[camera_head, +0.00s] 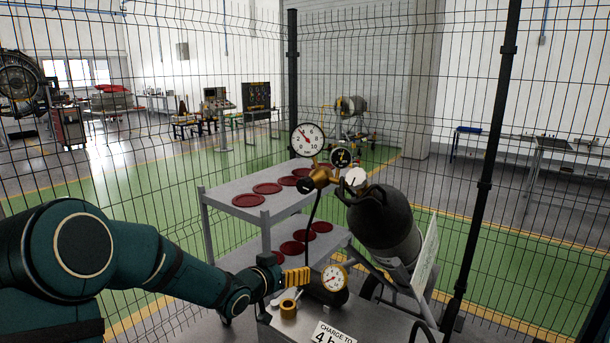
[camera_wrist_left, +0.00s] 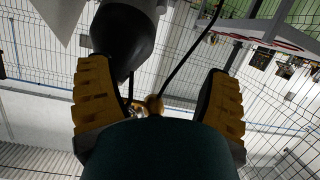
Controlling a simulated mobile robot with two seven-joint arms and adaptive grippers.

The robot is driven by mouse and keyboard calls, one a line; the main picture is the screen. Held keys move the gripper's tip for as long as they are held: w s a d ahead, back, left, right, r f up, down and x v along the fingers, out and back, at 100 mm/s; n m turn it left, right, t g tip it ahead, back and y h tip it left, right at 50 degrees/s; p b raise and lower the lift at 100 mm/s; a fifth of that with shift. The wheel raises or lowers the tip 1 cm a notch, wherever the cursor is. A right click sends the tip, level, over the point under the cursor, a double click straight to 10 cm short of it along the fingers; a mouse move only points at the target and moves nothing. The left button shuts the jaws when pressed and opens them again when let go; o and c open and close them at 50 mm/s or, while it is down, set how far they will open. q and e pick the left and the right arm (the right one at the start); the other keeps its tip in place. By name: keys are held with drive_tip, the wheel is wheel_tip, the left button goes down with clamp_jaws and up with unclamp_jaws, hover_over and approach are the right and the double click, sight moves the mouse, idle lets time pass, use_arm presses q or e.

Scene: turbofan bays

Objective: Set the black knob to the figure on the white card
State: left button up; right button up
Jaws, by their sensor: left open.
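The black knob (camera_head: 306,186) sits on the left end of a brass regulator (camera_head: 320,177) at the neck of a tilted dark cylinder (camera_head: 385,224). The white card (camera_head: 333,335) reads "CHARGE TO 4 b", cut off by the picture's bottom edge. My left gripper (camera_head: 297,277) is below the knob and apart from it, over the cart top. In the left wrist view its yellow-padded fingers (camera_wrist_left: 158,98) are spread, with no object held. My right gripper is not in view.
A brass gauge (camera_head: 334,278) and a brass fitting (camera_head: 288,309) are close to my left gripper. A black hose (camera_head: 313,220) hangs from the regulator. A grey shelf cart (camera_head: 234,208) with red discs stands behind. Wire fencing (camera_head: 255,60) encloses the area.

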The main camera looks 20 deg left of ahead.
sight(302, 185)
use_arm(q)
drive_tip(key=w+a+r+m+t+h+p, duration=0.1)
drive_tip(key=a+r+m+t, duration=0.1)
drive_tip(key=r, duration=0.6)
drive_tip(key=a+r+m+t, duration=0.1)
drive_tip(key=a+r, duration=0.2)
drive_tip(key=r, duration=0.6)
drive_tip(key=x, duration=0.7)
drive_tip(key=p+x, duration=0.1)
drive_tip(key=x, duration=0.6)
drive_tip(key=shift+d, duration=0.25)
drive_tip(key=shift+c, duration=0.3)
